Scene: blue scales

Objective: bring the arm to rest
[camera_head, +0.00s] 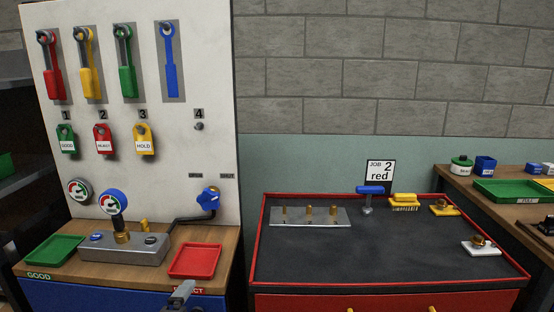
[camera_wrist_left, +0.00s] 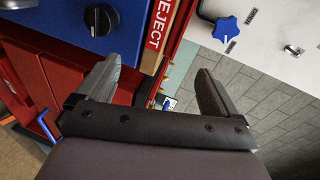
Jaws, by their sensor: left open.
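My left gripper (camera_head: 180,296) shows only as a grey tip at the bottom edge of the head view, in front of the workbench by the red tray (camera_head: 195,261). In the left wrist view my left gripper (camera_wrist_left: 158,78) is open, its two fingers wide apart with nothing between them. Beyond the fingers are the REJECT label (camera_wrist_left: 158,25), red and blue cabinet fronts and, farther off, the grey block wall. My right gripper is in neither view.
The bench holds a green tray (camera_head: 53,249) and a metal block (camera_head: 123,248) with a blue-rimmed gauge (camera_head: 113,201). A white tool panel (camera_head: 190,150) stands behind. A red-edged dark table (camera_head: 300,262) is at right, its front middle clear.

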